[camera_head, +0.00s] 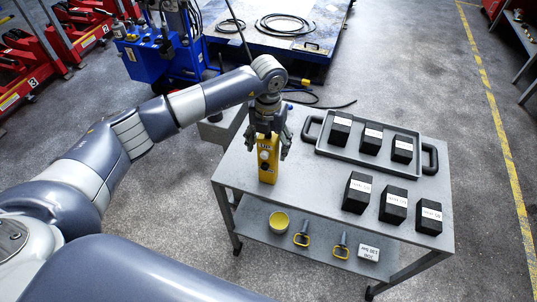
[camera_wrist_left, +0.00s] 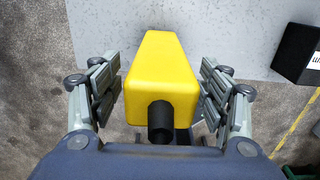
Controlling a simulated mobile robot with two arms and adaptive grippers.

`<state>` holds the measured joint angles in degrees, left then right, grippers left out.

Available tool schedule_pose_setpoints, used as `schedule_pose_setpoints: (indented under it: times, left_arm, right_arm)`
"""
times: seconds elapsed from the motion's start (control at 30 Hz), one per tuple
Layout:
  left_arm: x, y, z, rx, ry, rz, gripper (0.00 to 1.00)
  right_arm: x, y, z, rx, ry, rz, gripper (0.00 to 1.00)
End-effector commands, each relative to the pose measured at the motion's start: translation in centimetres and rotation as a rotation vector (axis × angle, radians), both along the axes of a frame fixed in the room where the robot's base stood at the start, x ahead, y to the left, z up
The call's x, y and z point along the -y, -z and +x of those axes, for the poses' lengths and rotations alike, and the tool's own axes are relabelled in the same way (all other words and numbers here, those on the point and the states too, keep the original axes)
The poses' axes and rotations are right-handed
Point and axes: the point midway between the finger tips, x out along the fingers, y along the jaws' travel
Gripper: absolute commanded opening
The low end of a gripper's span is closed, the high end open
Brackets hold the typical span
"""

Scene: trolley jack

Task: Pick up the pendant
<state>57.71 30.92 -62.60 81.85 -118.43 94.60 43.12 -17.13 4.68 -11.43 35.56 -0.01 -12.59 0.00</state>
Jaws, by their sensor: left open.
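The pendant (camera_head: 268,160) is a yellow box with dark buttons, standing upright at the left end of the grey trolley top. In the left wrist view the pendant (camera_wrist_left: 162,75) shows from above, with a black cable stub at its near end. My left gripper (camera_head: 268,150) is over the pendant, with one finger on each side of it. In the left wrist view the left gripper (camera_wrist_left: 160,100) is open, and gaps show between the pendant and the fingers. My right gripper is not in view.
On the trolley (camera_head: 310,180), a black-handled tray (camera_head: 368,162) holds three black blocks, and three more blocks (camera_head: 393,205) stand in front. The lower shelf (camera_head: 300,262) holds a yellow bowl (camera_head: 279,222), two yellow-handled tools and a white box (camera_head: 368,253). A blue machine (camera_head: 150,58) stands behind.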

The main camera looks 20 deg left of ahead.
Motion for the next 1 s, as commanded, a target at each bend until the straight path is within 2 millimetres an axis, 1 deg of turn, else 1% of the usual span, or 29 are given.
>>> schedule_pose_setpoints:
  times: [0.03, 0.13, 0.23, 0.37, 0.4, 0.47, 0.5, 0.57, 0.6, 0.7, 1.0]
  left_arm:
    - [0.0, 0.5, -0.1, -0.004, 0.0, 0.0, 0.7]
    - [0.1, 1.3, 0.0, -0.001, 0.001, -0.001, 0.7]
    - [0.1, 1.7, 0.0, 0.001, 0.001, -0.001, 0.7]
    - [0.1, 1.7, 0.0, 0.001, 0.001, -0.001, 0.7]
    - [0.1, 1.7, 0.0, 0.001, 0.001, -0.001, 0.65]
    - [0.1, 1.7, 0.0, 0.001, 0.001, -0.001, 0.52]
    - [0.1, 1.7, 0.0, 0.001, 0.001, -0.001, 0.43]
    - [0.1, 1.6, 0.0, 0.001, 0.001, -0.001, 0.29]
    - [0.1, 1.6, 0.0, 0.001, 0.001, -0.001, 0.2]
    - [0.1, 1.6, 0.0, 0.001, 0.001, -0.001, 0.0]
    - [0.1, 1.5, 0.1, 0.003, 0.001, -0.002, 0.0]
  right_arm:
    - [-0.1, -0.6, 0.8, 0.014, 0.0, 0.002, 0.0]
    - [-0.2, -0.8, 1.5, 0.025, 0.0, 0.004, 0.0]
    - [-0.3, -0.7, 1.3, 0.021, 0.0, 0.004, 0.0]
    - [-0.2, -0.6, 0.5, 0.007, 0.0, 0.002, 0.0]
    - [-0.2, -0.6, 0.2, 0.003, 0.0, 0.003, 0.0]
    - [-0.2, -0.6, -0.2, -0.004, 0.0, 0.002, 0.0]
    - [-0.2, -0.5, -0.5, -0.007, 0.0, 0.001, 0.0]
    - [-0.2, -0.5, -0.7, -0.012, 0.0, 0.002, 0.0]
    - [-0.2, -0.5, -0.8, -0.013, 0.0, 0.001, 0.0]
    - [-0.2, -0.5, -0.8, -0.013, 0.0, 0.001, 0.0]
    - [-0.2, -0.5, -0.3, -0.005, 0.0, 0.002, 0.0]
